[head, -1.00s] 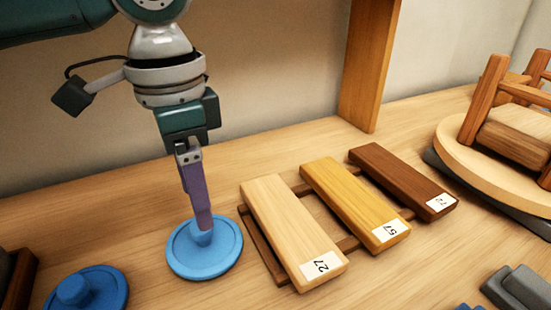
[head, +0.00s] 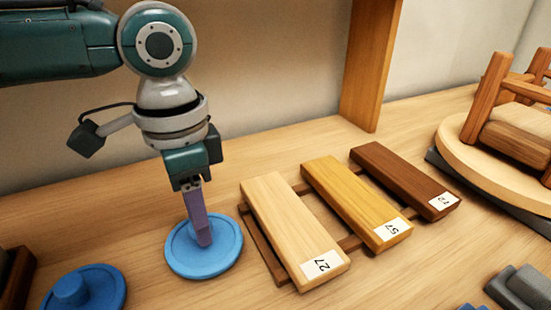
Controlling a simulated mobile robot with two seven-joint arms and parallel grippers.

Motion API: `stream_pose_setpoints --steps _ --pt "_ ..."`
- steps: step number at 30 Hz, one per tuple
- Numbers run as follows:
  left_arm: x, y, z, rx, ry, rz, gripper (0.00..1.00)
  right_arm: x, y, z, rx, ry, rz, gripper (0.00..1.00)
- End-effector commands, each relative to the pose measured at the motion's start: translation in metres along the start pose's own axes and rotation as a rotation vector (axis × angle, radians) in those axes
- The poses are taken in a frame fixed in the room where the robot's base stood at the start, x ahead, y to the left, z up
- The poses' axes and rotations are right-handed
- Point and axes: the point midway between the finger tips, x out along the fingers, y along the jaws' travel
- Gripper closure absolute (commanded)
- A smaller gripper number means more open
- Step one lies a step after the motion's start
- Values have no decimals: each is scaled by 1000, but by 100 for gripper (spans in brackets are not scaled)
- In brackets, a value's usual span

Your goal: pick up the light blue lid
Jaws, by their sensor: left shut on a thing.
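The light blue lid (head: 182,258) is a round disc lying flat on the wooden table, left of the sample boards. My left gripper (head: 204,240) points down at its middle in the head view, with its purple fingers shut on the lid's knob. The fingers mostly hide the knob. The lid appears to rest on the table. A second lid of a deeper blue (head: 98,296), with a round knob, lies at the bottom left, apart from the first. My right gripper is not in view.
Three numbered wooden boards (head: 290,222) lie on a dark rack right of the lid. A wooden chair (head: 515,140) stands on a round base at the right. Grey pieces (head: 520,288) lie bottom right. A wall and a wooden post (head: 368,65) stand behind.

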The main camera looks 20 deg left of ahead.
Motion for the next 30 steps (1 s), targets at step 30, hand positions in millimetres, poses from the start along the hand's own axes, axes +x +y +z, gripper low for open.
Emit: stream_pose_setpoints --steps 30 --pt "-12 0 0 0 1 0 100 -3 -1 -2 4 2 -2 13"
